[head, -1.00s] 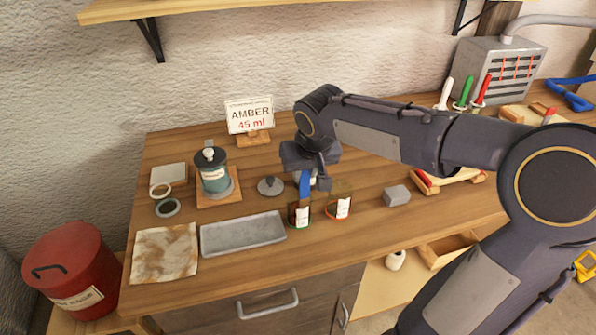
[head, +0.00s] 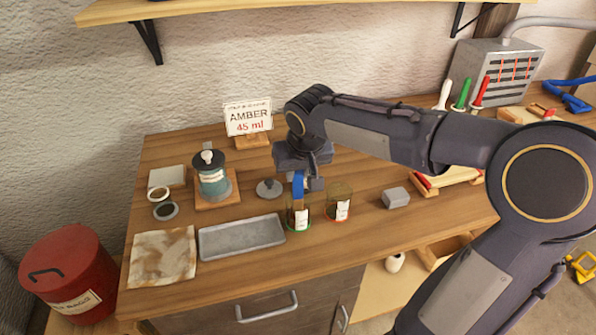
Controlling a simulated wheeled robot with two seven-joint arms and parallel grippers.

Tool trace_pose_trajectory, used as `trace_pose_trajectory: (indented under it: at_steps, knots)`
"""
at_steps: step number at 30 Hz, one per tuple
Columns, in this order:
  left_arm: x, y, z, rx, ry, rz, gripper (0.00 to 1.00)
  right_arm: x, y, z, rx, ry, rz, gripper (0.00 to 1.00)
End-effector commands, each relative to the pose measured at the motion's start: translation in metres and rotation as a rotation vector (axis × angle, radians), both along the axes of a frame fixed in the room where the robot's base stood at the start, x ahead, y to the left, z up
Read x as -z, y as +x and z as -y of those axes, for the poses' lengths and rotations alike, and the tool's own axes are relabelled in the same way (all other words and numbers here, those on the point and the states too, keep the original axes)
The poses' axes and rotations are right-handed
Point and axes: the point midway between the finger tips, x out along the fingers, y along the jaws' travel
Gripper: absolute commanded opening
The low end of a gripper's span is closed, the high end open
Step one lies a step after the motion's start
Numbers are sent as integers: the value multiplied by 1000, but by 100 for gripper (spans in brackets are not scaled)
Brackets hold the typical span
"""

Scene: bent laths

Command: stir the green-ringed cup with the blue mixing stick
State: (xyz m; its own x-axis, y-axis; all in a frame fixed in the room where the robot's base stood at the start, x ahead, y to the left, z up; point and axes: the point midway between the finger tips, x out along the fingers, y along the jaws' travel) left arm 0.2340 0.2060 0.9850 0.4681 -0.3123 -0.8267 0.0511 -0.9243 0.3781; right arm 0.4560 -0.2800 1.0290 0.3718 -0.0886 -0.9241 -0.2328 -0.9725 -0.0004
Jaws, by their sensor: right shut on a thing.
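The green-ringed cup (head: 299,220) stands on the bench near its front edge, a clear cup with a white label and a green ring at its base. The blue mixing stick (head: 298,186) stands nearly upright, its lower end at the cup and seemingly inside it. My right gripper (head: 299,175) is shut on the upper part of the stick, above the cup; its fingertips are partly hidden. A second clear cup (head: 339,206) with a red ring and white label stands just to the right. My left gripper is not in view.
A grey tray (head: 242,237) lies left of the cups, with a small lid (head: 269,188) behind it. A grey block (head: 396,197) lies to the right. A teal jar (head: 213,183) and an "AMBER 45 ml" sign (head: 248,117) stand farther back.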

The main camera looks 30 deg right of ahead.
Motion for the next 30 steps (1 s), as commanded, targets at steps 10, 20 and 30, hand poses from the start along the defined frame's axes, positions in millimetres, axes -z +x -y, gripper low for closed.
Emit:
trace_pose_trajectory:
  at_steps: [10,20,30]
  knots:
    - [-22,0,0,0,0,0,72,-27,0,0,0,0,1,0]
    - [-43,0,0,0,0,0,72,-53,0,0,0,0,1,0]
    - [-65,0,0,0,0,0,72,-80,0,0,0,1,1,0]
